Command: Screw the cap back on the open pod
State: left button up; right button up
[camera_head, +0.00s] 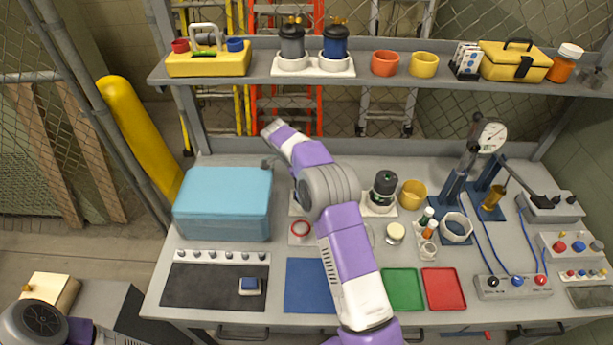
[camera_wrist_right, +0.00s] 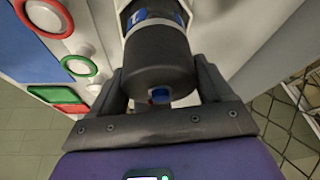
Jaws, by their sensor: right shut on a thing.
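In the right wrist view my right gripper (camera_wrist_right: 160,82) is shut on a dark cylinder (camera_wrist_right: 158,60) with a blue and white band. A small blue and red fitting shows at its near end. I cannot tell whether it is a pod or its cap. In the head view my right arm crosses the bench centre, and its gripper cannot be made out. A black pod with a green ring (camera_head: 384,187) stands upright in a white holder. A grey pod (camera_head: 292,42) and a blue pod (camera_head: 335,42) stand on the shelf. My left gripper is not in view.
A teal case (camera_head: 222,203) stands at left. Blue (camera_head: 306,285), green (camera_head: 402,289) and red (camera_head: 443,288) mats in front are bare. A press (camera_head: 463,175) stands at right.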

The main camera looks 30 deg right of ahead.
jog(key=shift+w+m, duration=0.1)
jog(key=shift+m, duration=0.3)
jog(key=o, duration=0.9)
jog(key=shift+p+v, duration=0.45)
jog(key=shift+v, duration=3.4)
